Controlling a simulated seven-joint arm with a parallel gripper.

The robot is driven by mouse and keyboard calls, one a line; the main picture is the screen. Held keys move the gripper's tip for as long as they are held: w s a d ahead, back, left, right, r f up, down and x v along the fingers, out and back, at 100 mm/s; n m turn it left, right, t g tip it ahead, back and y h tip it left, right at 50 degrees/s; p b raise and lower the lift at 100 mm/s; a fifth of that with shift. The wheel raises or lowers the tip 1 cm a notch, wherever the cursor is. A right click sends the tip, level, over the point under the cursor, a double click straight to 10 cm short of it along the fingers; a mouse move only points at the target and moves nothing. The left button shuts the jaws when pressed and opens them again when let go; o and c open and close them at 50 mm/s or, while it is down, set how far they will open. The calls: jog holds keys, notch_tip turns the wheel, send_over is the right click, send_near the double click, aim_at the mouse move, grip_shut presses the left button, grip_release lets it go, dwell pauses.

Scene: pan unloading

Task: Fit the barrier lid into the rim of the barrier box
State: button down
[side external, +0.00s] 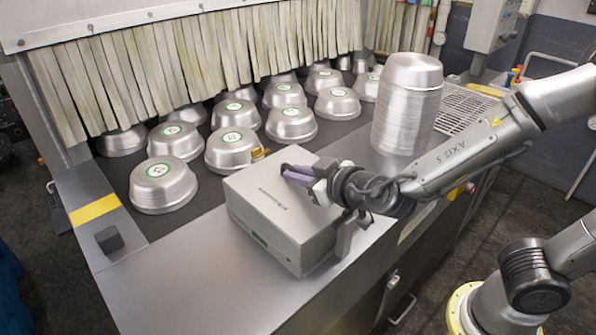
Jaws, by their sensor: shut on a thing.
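The barrier box (266,232) is a grey, squared case on the steel counter at the middle of the side external view. It has small dark print on its flat top and a narrow green-marked strip low on its front face. My gripper (295,174) is over the right part of this top, coming in from the right. It is shut, with a purple piece at its fingertips. The barrier lid does not stand out clearly from the box top and the purple piece. The gripper hides part of the top, and I cannot tell whether the lid sits inside the rim.
Upturned metal pans (163,184) with green labels stand in rows on the dark belt behind. A tall pan stack (405,105) stands behind my arm. A small dark block (109,240) lies at the left. The counter (200,285) is bare at front left.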

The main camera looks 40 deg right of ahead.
jog(key=c, duration=0.8)
grip_release()
jog(key=shift+c, duration=0.2)
jog(key=shift+o, duration=0.2)
jog(key=shift+f, duration=0.1)
jog(key=shift+s, duration=0.1)
jog(key=v, duration=1.3)
jog(key=shift+s+r, duration=0.3)
